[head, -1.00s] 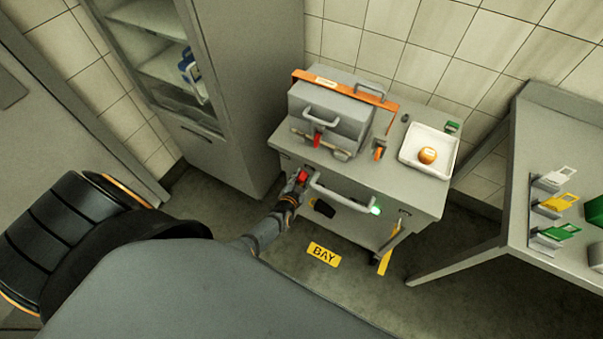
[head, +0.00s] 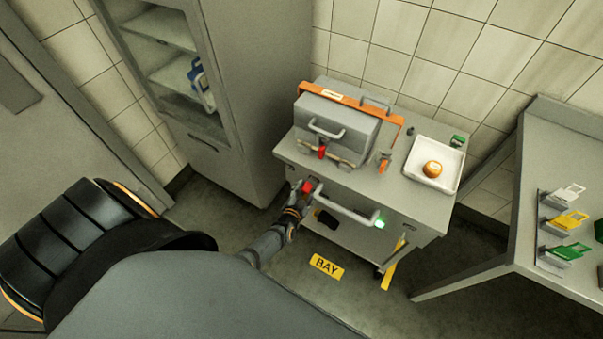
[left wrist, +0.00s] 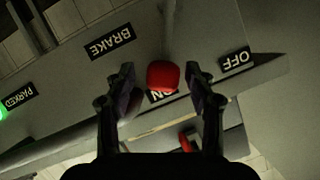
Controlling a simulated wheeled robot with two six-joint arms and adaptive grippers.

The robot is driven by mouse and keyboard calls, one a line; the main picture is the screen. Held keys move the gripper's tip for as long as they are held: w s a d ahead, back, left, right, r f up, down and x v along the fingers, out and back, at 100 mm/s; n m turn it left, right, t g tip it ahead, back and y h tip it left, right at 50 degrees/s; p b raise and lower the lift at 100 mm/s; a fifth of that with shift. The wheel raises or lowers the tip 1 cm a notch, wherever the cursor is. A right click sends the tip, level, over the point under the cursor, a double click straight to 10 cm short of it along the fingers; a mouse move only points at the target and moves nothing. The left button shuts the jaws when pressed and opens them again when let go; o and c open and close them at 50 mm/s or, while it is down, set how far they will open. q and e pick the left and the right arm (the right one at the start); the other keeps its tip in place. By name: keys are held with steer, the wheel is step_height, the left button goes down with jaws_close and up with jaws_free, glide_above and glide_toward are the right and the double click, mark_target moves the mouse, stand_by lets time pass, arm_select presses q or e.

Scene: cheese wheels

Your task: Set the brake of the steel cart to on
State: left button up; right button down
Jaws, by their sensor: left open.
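The steel cart (head: 412,205) stands ahead, with a grey handle (head: 345,208) along its front edge. The red brake knob (head: 308,185) is at the left end of that handle. My left gripper (head: 300,193) is right at it. In the left wrist view, the red knob (left wrist: 163,75) lies between the two open fingertips of my left gripper (left wrist: 160,82), with a gap visible on each side. The ON label (left wrist: 162,97) shows partly, right beside the knob. The OFF label (left wrist: 236,60) is to the right, the BRAKE label (left wrist: 110,41) to the left. My right gripper is not in view.
A green light (head: 379,223) glows at the handle's right end; a PARKED label (left wrist: 17,97) shows in the wrist view. The cart carries a grey case (head: 338,125) and a white tray (head: 417,155). A cabinet (head: 215,120) stands left, a table (head: 525,225) right.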

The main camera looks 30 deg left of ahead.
arm_select(q)
steer(key=v, duration=1.1)
steer(key=shift+s+d, duration=0.1)
steer(key=s+f+g+h, duration=0.1)
steer(key=s+f+g, duration=0.1)
steer(key=s+f, duration=0.3)
steer(key=s+f+g+h, duration=0.1)
steer(key=s+f+g, duration=0.15)
steer(key=f, duration=0.45)
steer(key=s+a+f+n+g, duration=0.1)
steer(key=s+f+g, duration=0.3)
steer(key=s, duration=0.7)
steer(key=s+a+f+n+g, duration=0.2)
steer(key=s+a+f+g, duration=0.1)
steer(key=s+f, duration=0.6)
steer(key=s+g, duration=0.1)
steer(key=s, duration=0.2)
steer(key=shift+s+y, duration=0.2)
steer(key=shift+y, duration=0.1)
